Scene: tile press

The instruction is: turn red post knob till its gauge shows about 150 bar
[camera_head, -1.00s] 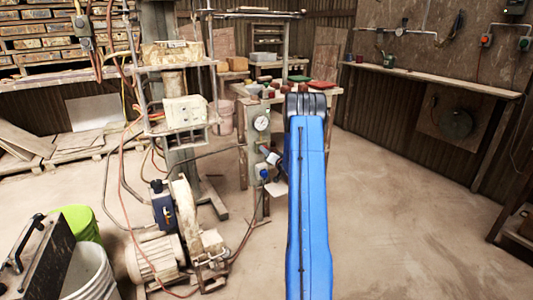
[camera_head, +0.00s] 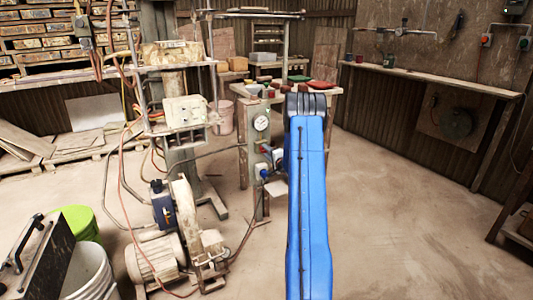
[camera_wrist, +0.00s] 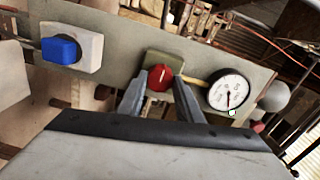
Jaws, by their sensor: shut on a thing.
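The red knob (camera_wrist: 160,77) sits on a small olive block on the grey post panel (camera_wrist: 118,62) in the wrist view. My gripper (camera_wrist: 160,84) is shut on it, with one finger on each side. Just right of the knob is its round white gauge (camera_wrist: 230,90). The dark needle points roughly downward in the wrist view, near a small green mark at the rim. The numbers are too small to read. In the head view the gauge (camera_head: 261,123) shows high on the post, and my blue arm hides part of the area beside it.
A blue knob on a white box (camera_wrist: 88,51) is on the same panel, left of the red knob. In the head view a motor (camera_head: 158,258) and hoses stand left of the post; the floor at right is clear.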

